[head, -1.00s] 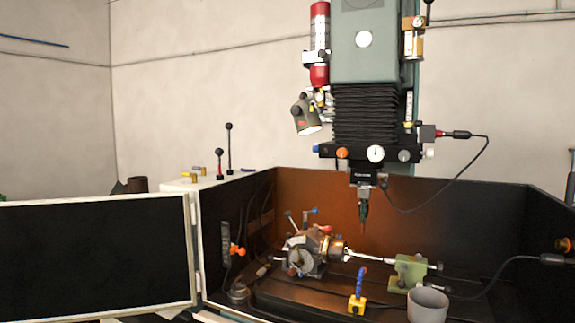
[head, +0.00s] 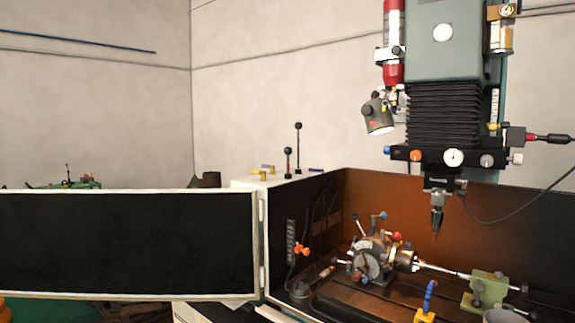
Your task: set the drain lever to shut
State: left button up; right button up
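No lever is labelled legibly, so I cannot tell which is the drain lever. An orange handle (head: 302,249) sits on the inner left wall of the machine enclosure, beside a dark slotted strip. Two upright levers stand on the white cabinet top: a shorter one with a red part (head: 288,162) and a taller black-knobbed one (head: 298,146). Small yellow handles (head: 262,170) lie beside them. The indexing chuck (head: 372,259) has a blue-knobbed lever (head: 380,216) and a red knob. Neither of my grippers is in view.
An open dark door panel (head: 130,245) with a white frame spans the left front. The machine's spindle head (head: 445,120) hangs over the enclosure. A green tailstock (head: 488,290) and blue-hosed yellow block (head: 425,316) stand right of the chuck. A green object (head: 70,184) is behind the door.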

aim_at(288, 150)
jog(key=i+j, duration=0.15)
jog(key=j, duration=0.2)
jog(key=i+j, duration=0.15)
jog(key=j, duration=0.2)
jog(key=i+j+z, duration=0.1)
jog(key=j, duration=0.25)
jog(key=i+j, duration=0.4)
jog(key=j, duration=0.3)
jog(key=i+j, duration=0.15)
jog(key=j, duration=0.2)
jog(key=z, duration=0.05)
